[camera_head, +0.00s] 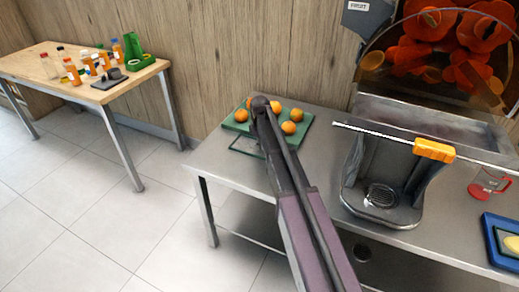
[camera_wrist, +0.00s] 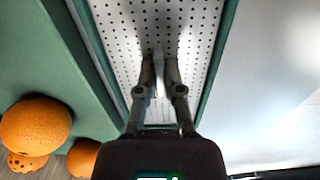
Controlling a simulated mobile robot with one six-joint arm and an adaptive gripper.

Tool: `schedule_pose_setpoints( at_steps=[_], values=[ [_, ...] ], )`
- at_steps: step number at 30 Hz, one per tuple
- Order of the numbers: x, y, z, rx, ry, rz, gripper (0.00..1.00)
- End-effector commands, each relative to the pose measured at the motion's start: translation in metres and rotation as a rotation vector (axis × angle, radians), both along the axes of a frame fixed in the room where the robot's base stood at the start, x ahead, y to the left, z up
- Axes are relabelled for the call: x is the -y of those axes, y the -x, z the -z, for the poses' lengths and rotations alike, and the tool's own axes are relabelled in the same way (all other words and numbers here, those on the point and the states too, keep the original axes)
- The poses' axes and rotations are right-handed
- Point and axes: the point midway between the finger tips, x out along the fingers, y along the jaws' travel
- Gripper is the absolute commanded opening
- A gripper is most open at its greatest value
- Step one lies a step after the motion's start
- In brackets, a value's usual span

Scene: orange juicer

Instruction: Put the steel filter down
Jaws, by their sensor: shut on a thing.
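The steel filter (camera_wrist: 205,25) is a pale perforated plate in the wrist view, with green edging along both long sides. My gripper (camera_wrist: 161,84) is over it, its two fingers closed together on a narrow light strip at the plate's middle. The fingers hide part of that strip. In the head view my gripper (camera_head: 262,104) is over the green tray (camera_head: 233,124), and the arm covers much of this area. A grey panel with a green outline (camera_head: 248,147) shows at the tray's front. I cannot tell whether the filter touches the surface below.
Several oranges (camera_head: 289,127) lie on the tray, close to the filter's left in the wrist view. The juicer (camera_head: 352,195) stands to the right, with a red-marked jug (camera_head: 487,188) and a blue tray (camera_head: 490,240) beyond. Bare steel counter (camera_head: 222,160) lies left of my arm.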

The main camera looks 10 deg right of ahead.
Motion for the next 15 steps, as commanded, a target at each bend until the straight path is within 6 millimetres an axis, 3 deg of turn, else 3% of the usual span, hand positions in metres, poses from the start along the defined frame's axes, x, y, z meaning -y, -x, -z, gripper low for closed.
schedule_pose_setpoints(
  at_steps=[15],
  values=[
    [0.000,0.000,-0.014,0.000,0.000,0.000,0.00]
  ],
)
